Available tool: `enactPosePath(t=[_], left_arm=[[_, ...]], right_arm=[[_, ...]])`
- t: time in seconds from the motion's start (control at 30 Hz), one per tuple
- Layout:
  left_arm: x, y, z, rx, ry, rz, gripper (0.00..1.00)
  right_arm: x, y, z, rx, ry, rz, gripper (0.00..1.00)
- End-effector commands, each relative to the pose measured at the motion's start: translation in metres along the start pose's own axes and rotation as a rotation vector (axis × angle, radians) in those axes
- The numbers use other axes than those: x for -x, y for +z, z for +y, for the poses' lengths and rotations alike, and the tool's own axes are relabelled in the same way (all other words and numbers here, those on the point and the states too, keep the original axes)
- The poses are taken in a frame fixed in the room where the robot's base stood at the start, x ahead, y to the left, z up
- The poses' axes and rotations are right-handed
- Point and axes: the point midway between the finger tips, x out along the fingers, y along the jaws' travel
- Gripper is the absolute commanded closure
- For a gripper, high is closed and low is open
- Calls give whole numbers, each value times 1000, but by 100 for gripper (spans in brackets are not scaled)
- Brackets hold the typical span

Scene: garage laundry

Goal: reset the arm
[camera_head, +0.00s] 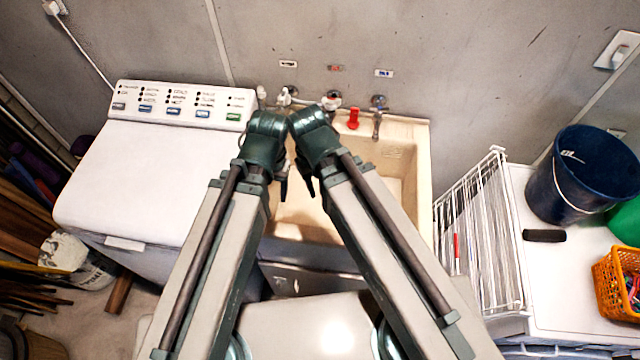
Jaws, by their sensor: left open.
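My two arms rise from the bottom of the head view and stretch forward side by side, their wrists close together over the sink. My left gripper (283,183) points down above the left part of the basin and is open, with nothing seen in it. My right gripper (309,186) is just to its right, mostly hidden behind its own wrist. Its jaws cannot be made out.
The beige sink (424,175) has taps (377,115) and a red item (353,119) at its back. A white washing machine (135,180) stands left. On the right are a white wire rack (470,215), a dark blue bucket (575,180) and an orange basket (612,285).

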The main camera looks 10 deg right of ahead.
Motion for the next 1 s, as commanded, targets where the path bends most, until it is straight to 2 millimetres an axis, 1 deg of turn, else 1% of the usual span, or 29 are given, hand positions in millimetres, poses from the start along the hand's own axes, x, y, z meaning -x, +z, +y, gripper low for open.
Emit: enactPosePath(t=[0.27,0.37,0.47,0.57,0.7,0.8,0.9,1.0], left_arm=[[0,0,0,0,0,0,39],[-5,0,0,0,0,0,39],[-18,-1,2,-1,0,0,39],[-39,-2,4,-3,-1,0,39],[-73,-4,7,-7,-1,0,39],[-91,-5,8,-9,-2,0,39],[-96,-6,9,-11,-2,0,39],[-92,-5,8,-11,-2,0,39]], right_arm=[[0,0,-1,-7,0,0,57],[-5,0,-1,-6,0,0,57],[-18,-1,-2,-5,0,0,57],[-39,-2,-4,-3,0,0,57],[-73,-4,-7,1,1,0,57],[-91,-5,-9,3,2,0,57],[-96,-5,-9,5,2,0,57],[-92,-5,-9,5,2,0,57]])
